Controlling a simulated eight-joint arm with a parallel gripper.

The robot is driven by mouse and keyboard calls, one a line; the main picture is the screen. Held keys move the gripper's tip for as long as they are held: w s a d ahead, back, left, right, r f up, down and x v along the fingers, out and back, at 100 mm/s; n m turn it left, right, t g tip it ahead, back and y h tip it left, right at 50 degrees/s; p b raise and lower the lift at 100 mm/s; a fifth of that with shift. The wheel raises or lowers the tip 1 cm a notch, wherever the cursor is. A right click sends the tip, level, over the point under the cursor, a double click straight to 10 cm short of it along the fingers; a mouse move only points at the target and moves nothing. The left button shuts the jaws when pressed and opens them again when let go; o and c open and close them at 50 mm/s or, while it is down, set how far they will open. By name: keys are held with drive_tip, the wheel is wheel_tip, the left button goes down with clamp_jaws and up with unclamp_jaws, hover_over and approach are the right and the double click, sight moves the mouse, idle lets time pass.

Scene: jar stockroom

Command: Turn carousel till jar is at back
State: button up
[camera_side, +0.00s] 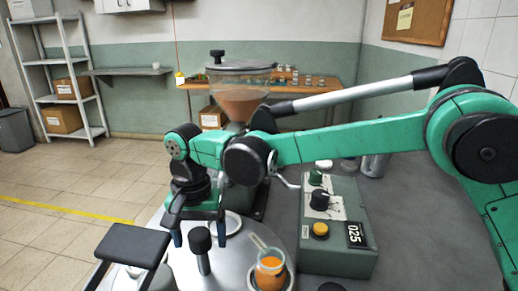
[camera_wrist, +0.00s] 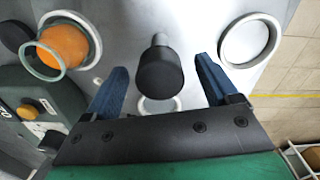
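The carousel (camera_side: 232,262) is a grey round plate at the bottom of the side view; it also shows in the wrist view (camera_wrist: 200,35). An open glass jar with orange contents (camera_side: 270,272) stands on its near right part, and shows at upper left in the wrist view (camera_wrist: 62,45), in a white ring. A black knob on a post (camera_side: 200,240) rises from the carousel and also shows in the wrist view (camera_wrist: 158,72). My gripper (camera_side: 199,235) points down at the knob. Its blue fingers (camera_wrist: 160,70) are apart, one either side of the knob, with visible gaps.
A grey-green control box (camera_side: 338,235) with a yellow button and a display stands right of the carousel. A hopper (camera_side: 240,92) stands behind. A black flat-topped piece (camera_side: 132,244) is at left. An empty white ring (camera_wrist: 250,40) is at upper right in the wrist view.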

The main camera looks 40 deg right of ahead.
drive_tip(key=shift+r, duration=2.8)
drive_tip(key=shift+d, duration=0.1)
drive_tip(key=s+d+r+n+t, duration=0.3)
drive_tip(key=d, duration=0.7)
drive_tip(key=s+d+f+n+t, duration=0.1)
drive_tip(key=s+d, duration=0.1)
drive_tip(key=d, duration=0.1)
drive_tip(key=s+d+f+n+t, duration=0.1)
drive_tip(key=s+d+f, duration=0.1)
drive_tip(key=s+d, duration=0.1)
drive_tip(key=s+d+f+n+t, duration=0.1)
drive_tip(key=s+d+t, duration=0.1)
drive_tip(key=s+d, duration=0.1)
drive_tip(key=shift+d+f+n, duration=0.2)
drive_tip(key=shift+d+n, duration=0.1)
drive_tip(key=shift+n, duration=0.1)
